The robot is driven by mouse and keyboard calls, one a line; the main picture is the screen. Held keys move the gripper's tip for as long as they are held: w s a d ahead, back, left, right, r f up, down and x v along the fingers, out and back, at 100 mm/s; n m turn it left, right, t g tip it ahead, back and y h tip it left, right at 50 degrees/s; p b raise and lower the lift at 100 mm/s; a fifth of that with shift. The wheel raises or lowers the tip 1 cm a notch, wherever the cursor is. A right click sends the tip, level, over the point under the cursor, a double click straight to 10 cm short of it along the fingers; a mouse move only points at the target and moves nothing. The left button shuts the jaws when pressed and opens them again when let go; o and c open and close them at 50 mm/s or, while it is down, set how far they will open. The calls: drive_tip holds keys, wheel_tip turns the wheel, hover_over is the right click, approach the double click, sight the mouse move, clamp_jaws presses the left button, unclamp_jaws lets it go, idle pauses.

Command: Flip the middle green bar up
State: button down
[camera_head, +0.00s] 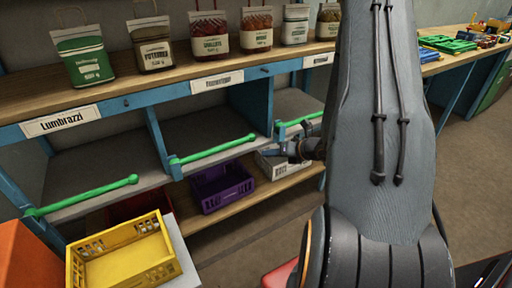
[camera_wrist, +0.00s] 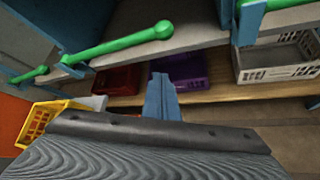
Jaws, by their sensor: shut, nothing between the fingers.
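The middle green bar (camera_head: 218,151) lies low along the front edge of its grey shelf bay, with a round knob at each end. It also shows in the wrist view (camera_wrist: 118,45), above and left of the fingers. My gripper (camera_head: 272,153) is just right of and slightly below the bar's right end, apart from it as far as I can tell. In the wrist view, my gripper's blue-grey fingers (camera_wrist: 160,95) are together and empty. My arm hides part of the shelf's right side.
A left green bar (camera_head: 85,196) and a right green bar (camera_head: 298,121) edge the neighbouring bays. Below are a purple crate (camera_head: 222,187), a white crate (camera_head: 275,166) and a yellow crate (camera_head: 122,255). Blue uprights (camera_head: 160,143) divide the bays. Jars and bags (camera_head: 208,35) stand above.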

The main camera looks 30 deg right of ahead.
drive_tip(key=w+a+f+p, duration=0.1)
drive_tip(key=w+f+p, duration=0.1)
drive_tip(key=w, duration=0.7)
drive_tip(key=shift+a, duration=0.2)
idle(0.3)
